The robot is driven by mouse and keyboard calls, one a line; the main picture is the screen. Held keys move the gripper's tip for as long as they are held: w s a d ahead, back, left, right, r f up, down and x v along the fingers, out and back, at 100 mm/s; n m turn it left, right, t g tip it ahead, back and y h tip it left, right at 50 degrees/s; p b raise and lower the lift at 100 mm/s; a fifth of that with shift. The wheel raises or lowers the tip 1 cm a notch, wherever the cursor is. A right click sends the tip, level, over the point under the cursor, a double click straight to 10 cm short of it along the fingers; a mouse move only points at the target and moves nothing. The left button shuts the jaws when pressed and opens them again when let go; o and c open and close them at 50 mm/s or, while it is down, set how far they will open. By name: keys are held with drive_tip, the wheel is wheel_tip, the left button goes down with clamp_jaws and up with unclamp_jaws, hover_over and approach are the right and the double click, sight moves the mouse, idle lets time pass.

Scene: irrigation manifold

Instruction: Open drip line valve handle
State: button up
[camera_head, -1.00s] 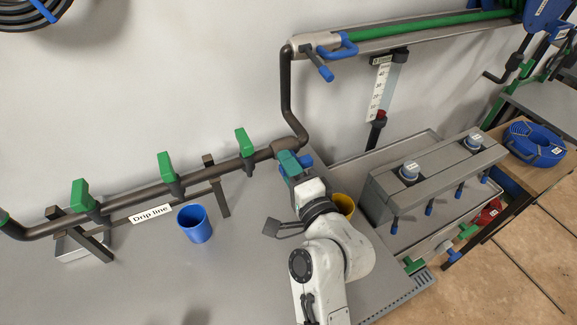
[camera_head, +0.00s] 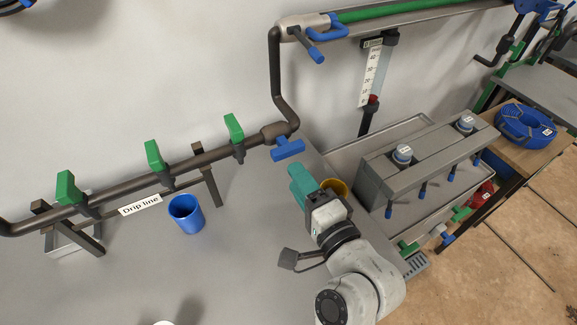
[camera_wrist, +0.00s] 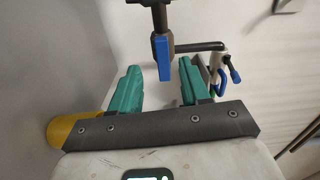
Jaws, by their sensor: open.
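The blue valve handle (camera_head: 288,149) sits at the right end of the dark drip line pipe (camera_head: 110,202), just below the pipe joint. In the head view its bar looks roughly in line with the pipe. My gripper (camera_head: 297,178) is below the handle, apart from it, with teal fingers pointing up toward it. In the wrist view the blue handle (camera_wrist: 164,60) hangs upright from a dark fitting, ahead of and between my open fingers (camera_wrist: 160,88). Nothing is held. A white "Drip line" label (camera_head: 141,204) is by the pipe.
Several green handles (camera_head: 154,155) stand along the pipe. A blue cup (camera_head: 186,214) stands below it. A yellow cup (camera_head: 336,187) is close beside my gripper, and shows at left in the wrist view (camera_wrist: 72,132). A grey valve box (camera_head: 425,160) is to the right. The grey bench is clear at lower left.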

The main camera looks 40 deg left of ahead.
drive_tip(key=shift+v, duration=1.25)
drive_tip(key=s+d+f+n+h, duration=0.1)
drive_tip(key=d+f+h, duration=0.2)
drive_tip(key=d+f, duration=0.45)
drive_tip(key=s+d+f+n+h, duration=0.1)
drive_tip(key=d+f+h, duration=0.3)
drive_tip(key=d, duration=0.6)
drive_tip(key=s+d+f+n+h, duration=0.1)
drive_tip(key=d+f+h, duration=0.2)
drive_tip(key=d+f, duration=0.45)
drive_tip(key=s+d+f+g+h, duration=0.1)
drive_tip(key=s+d+g+h, duration=0.2)
drive_tip(key=s+d, duration=0.5)
drive_tip(key=s+d+f+g+h, duration=0.2)
drive_tip(key=s+d, duration=0.6)
drive_tip(key=d, duration=0.5)
drive_tip(key=shift+g+h, duration=0.4)
drive_tip(key=shift+h, duration=0.5)
